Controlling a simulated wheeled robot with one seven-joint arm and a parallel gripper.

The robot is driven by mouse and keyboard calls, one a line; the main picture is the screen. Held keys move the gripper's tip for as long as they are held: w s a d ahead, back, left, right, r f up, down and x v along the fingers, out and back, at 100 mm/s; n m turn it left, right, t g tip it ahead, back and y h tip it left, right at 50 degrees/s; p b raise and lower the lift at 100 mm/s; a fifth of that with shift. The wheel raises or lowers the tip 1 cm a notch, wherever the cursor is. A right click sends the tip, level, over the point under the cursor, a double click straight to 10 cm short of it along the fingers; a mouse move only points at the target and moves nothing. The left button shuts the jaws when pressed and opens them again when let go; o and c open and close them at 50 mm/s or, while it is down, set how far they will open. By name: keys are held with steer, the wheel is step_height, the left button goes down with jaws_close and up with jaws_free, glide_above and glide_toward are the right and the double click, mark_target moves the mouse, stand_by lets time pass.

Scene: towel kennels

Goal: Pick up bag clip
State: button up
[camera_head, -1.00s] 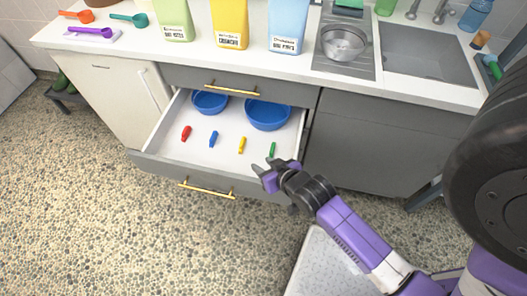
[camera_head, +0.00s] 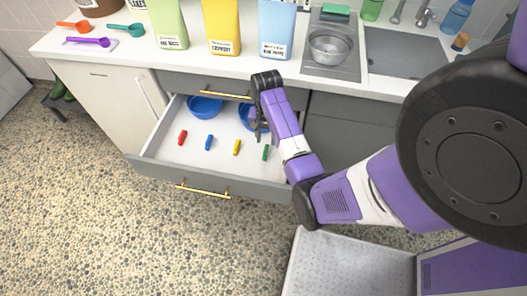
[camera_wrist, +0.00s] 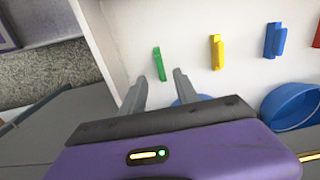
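Several bag clips lie apart in a row on the white floor of the open drawer (camera_head: 172,160): a red clip (camera_head: 182,137), a blue clip (camera_head: 209,142), a yellow clip (camera_head: 237,147) and a green clip (camera_head: 266,152). In the wrist view, the green clip (camera_wrist: 159,64) lies just beyond the fingertips, toward the left finger, with the yellow clip (camera_wrist: 217,52) to its right. The blue clip (camera_wrist: 275,40) and part of the red clip (camera_wrist: 317,40) are farther right. My gripper (camera_wrist: 160,80) is open and empty, above the drawer; in the head view my arm hides part of it.
Two blue bowls stand at the drawer's back, the left one (camera_head: 205,107) clear and the right one (camera_head: 246,116) partly behind my arm. The counter (camera_head: 130,52) above holds coloured bags and scoops. The drawer walls bound the clips.

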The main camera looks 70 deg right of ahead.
mark_target(266, 149)
step_height(266, 149, down, 8)
steer(key=shift+r, duration=0.2)
steer(key=shift+c, duration=0.3)
jaws_close()
